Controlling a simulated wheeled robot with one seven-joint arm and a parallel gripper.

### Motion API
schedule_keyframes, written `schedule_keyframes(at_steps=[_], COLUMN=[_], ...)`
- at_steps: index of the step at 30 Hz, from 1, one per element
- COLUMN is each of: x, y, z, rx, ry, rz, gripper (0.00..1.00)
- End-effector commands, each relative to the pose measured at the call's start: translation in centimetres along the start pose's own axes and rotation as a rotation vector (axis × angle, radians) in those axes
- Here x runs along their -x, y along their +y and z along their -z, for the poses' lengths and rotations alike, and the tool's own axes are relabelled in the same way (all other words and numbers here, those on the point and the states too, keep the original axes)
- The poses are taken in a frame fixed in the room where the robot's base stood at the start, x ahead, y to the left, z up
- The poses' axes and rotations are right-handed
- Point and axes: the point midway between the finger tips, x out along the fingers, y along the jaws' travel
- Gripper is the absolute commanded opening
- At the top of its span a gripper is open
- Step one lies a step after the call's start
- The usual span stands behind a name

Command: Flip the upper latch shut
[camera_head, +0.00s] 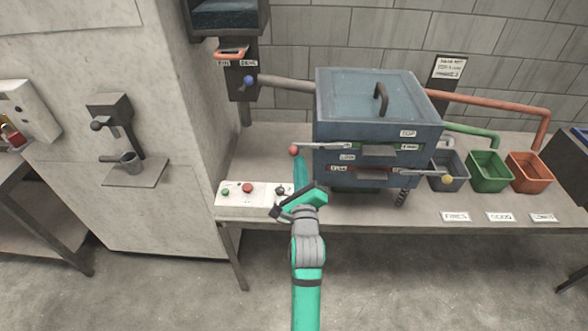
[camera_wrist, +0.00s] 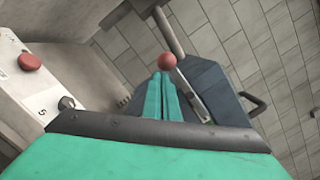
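The upper latch is a pale bar with a red ball end (camera_head: 293,149), which sticks out left from the front of the blue box (camera_head: 365,95). A lower bar with a yellow ball (camera_head: 447,180) sticks out to the right. My gripper (camera_head: 298,157) reaches up from below, its teal fingers close to the red ball. In the wrist view, the fingers of my gripper (camera_wrist: 161,76) lie side by side, shut with nothing seen between them. The red ball (camera_wrist: 167,62) shows just beyond their tips; I cannot tell whether they touch.
A white control panel (camera_head: 237,190) with buttons lies on the bench left of my gripper. Grey, green (camera_head: 490,171) and orange (camera_head: 528,172) bins stand right of the box. The box has a lid handle (camera_head: 381,95).

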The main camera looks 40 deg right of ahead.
Motion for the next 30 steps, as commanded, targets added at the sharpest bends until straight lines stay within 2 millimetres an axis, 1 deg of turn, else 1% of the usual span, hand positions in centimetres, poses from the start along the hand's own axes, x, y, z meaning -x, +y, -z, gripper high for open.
schedule_keyframes(at_steps=[9, 23, 26, 30], x=[-0.1, -0.1, 0.0, 0.3], y=[-0.4, -0.3, 0.0, 0.6], z=[-0.1, -0.3, 0.2, 2.2], rx=[0.001, 0.000, 0.000, 0.001], ry=[0.003, -0.002, -0.001, 0.004], rz=[0.003, 0.003, 0.001, -0.002], gripper=[0.00, 0.00, 0.00, 0.00])
